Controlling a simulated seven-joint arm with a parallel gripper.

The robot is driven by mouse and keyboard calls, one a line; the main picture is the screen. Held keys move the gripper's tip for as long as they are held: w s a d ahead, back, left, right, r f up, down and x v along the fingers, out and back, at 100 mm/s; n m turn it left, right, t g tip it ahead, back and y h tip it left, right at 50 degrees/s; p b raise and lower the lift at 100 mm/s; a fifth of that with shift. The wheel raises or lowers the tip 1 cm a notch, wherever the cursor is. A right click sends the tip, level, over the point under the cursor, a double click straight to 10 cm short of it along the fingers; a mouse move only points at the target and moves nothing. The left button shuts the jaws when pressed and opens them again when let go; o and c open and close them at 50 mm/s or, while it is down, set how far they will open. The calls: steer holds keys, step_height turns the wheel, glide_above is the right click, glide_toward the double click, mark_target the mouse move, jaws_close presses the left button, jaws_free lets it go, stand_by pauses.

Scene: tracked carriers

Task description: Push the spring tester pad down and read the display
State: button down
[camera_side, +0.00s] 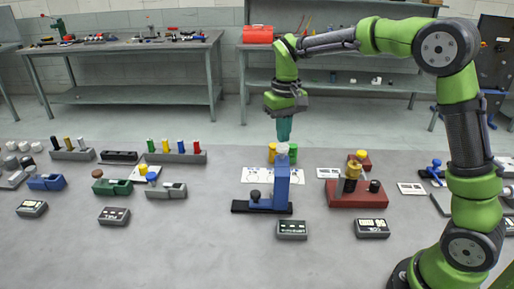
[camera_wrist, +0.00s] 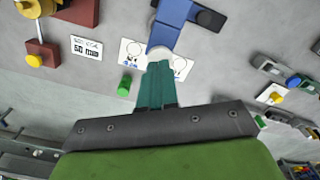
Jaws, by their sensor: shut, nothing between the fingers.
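A blue upright stand (camera_side: 282,188) on a dark base carries a round white pad (camera_side: 283,149) on top. It looks like the spring tester. The pad also shows in the wrist view (camera_wrist: 157,53) just beyond the fingertips. My gripper (camera_side: 284,139) points straight down with its teal fingers shut and empty, directly over the pad. The tips are at or just above the pad; I cannot tell whether they touch. In the wrist view my gripper (camera_wrist: 158,66) partly covers the pad. A small grey box with a dark display (camera_side: 292,229) stands in front of the base; its reading is too small to make out.
A yellow cylinder (camera_side: 272,153) and a green cylinder (camera_side: 293,153) stand behind the pad near a printed white card (camera_side: 259,175). A red device (camera_side: 357,198) with yellow parts is to the right. Other small devices (camera_side: 113,187) are to the left.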

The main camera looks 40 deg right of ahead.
mark_target(283, 146)
steer(key=shift+f, duration=2.15)
stand_by(0.4)
steer(key=shift+r, duration=3.15)
steer(key=shift+w, duration=0.1)
steer(key=shift+s+a+f, duration=0.15)
steer(key=shift+s+f, duration=0.35)
steer(key=shift+f, duration=0.25)
steer(key=s+a+r+t, duration=0.1)
steer(key=s+t, duration=0.1)
steer(key=s, duration=0.4)
steer(key=s+a+r+t+y, duration=0.1)
steer(key=s+r+t, duration=0.1)
steer(key=s, duration=0.5)
steer(key=s+a+r+m+t+y, duration=0.1)
steer(key=s+r+t, duration=0.1)
steer(key=s, duration=0.5)
steer(key=shift+a+t, duration=0.35)
steer(key=shift+t, duration=0.25)
